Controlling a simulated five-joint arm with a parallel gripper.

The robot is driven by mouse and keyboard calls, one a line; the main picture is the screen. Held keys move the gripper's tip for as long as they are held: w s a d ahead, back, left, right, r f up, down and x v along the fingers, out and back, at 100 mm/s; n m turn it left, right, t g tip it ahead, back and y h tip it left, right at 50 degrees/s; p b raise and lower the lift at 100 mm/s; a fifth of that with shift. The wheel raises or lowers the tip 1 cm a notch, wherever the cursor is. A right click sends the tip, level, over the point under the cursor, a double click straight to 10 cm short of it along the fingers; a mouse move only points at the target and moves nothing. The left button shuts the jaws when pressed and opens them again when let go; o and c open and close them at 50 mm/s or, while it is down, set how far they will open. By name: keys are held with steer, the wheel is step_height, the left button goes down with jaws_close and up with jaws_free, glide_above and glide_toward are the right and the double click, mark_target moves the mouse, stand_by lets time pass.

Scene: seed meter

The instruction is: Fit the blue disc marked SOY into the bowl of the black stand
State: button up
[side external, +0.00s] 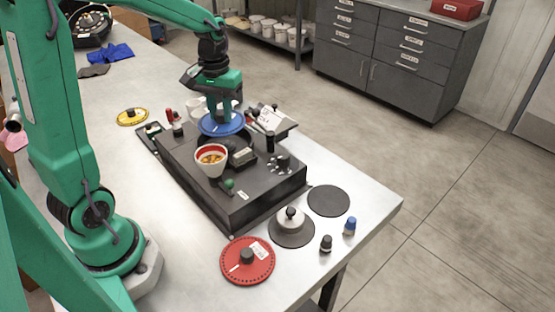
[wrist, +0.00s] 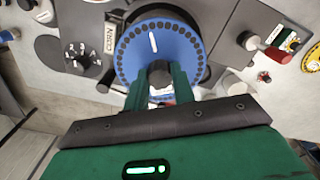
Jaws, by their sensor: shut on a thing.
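The blue disc (side external: 208,128) is over the bowl (side external: 206,141) of the black stand (side external: 262,205) in the side external view. The disc looks roughly level. Whether it touches the bowl or is just above it, I cannot tell. My gripper (side external: 222,112) is above the disc, pointing down. In the wrist view my gripper (wrist: 160,78) is shut on the dark knob of the blue disc (wrist: 160,42), which has a ring of dark holes and a white mark. The disc hides most of the bowl, and I cannot read SOY on it.
A red-rimmed cup of seeds (side external: 211,161) stands on the stand close in front of the bowl. A yellow disc (side external: 132,117) and a red disc (side external: 248,260) lie on the table. A white knobbed piece (side external: 290,220) sits on a dark round pad, beside an empty pad (side external: 328,201).

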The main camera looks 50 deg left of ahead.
mark_target(222, 125)
steer(key=shift+f, duration=2.25)
steer(key=shift+f, duration=1.3)
stand_by(1.8)
steer(key=o, duration=1.3)
steer(key=shift+o, duration=0.2)
steer(key=shift+r, duration=0.15)
steer(key=shift+r, duration=2.85)
